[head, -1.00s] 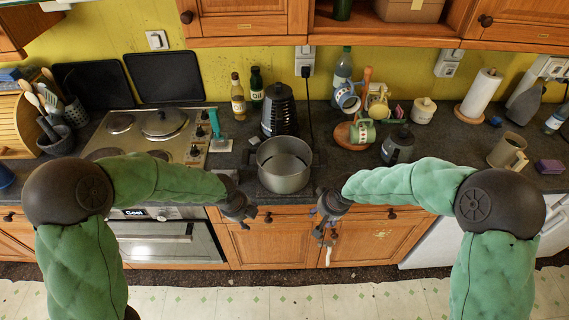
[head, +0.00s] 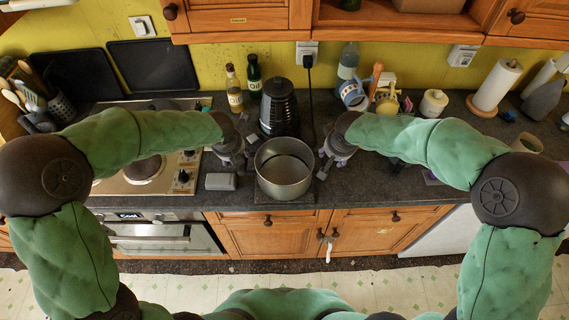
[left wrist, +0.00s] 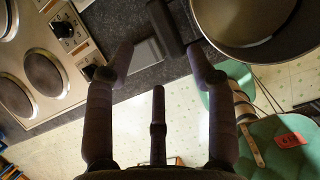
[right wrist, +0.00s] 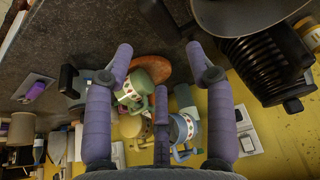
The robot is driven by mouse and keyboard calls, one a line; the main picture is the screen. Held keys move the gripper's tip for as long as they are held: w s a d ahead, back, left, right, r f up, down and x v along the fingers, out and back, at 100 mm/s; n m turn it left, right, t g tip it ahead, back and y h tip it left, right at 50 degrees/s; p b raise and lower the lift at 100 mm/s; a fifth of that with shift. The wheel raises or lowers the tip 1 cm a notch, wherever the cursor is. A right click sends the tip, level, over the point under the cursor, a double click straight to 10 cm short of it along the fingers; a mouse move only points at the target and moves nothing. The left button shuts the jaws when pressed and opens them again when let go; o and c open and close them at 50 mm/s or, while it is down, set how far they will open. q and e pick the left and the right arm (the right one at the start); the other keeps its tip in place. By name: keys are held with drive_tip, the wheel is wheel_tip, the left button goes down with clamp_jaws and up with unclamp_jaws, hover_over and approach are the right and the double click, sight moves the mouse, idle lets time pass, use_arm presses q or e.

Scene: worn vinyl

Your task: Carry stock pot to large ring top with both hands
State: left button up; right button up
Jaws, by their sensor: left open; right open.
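The grey stock pot (head: 284,188) stands on the counter, upright and empty. My left gripper (head: 232,158) is open close to its left side, and my right gripper (head: 335,157) is open close to its right side. In the left wrist view the pot (left wrist: 255,50) is at upper right, with a dark handle-like bar (left wrist: 165,27) ahead of the open fingers. In the right wrist view the pot's dark edge (right wrist: 255,15) is at the top, with another dark bar (right wrist: 158,18) nearby. The hob (head: 130,186) is at left; my left arm hides part of its rings (head: 144,168).
A black ribbed appliance (head: 279,108) stands right behind the pot. Oil bottles (head: 254,80) are behind at left. A mug tree with mugs (head: 354,95) is behind at right. A small grey block (head: 221,181) lies between hob and pot. The wall cupboards (head: 240,20) overhang the back.

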use_arm(q)
drive_tip(key=shift+s+r, duration=0.15)
drive_tip(key=shift+s, duration=0.15)
use_arm(e)
drive_tip(key=shift+s+r, duration=0.15)
drive_tip(key=shift+s, duration=0.15)
use_arm(q)
drive_tip(key=x, duration=1.1)
drive_tip(key=shift+w, duration=0.15)
use_arm(e)
drive_tip(key=x, duration=1.1)
drive_tip(key=shift+w, duration=0.15)
use_arm(q)
clamp_jaws()
use_arm(e)
drive_tip(key=shift+r, duration=0.1)
clamp_jaws()
use_arm(q)
drive_tip(key=shift+r, duration=0.1)
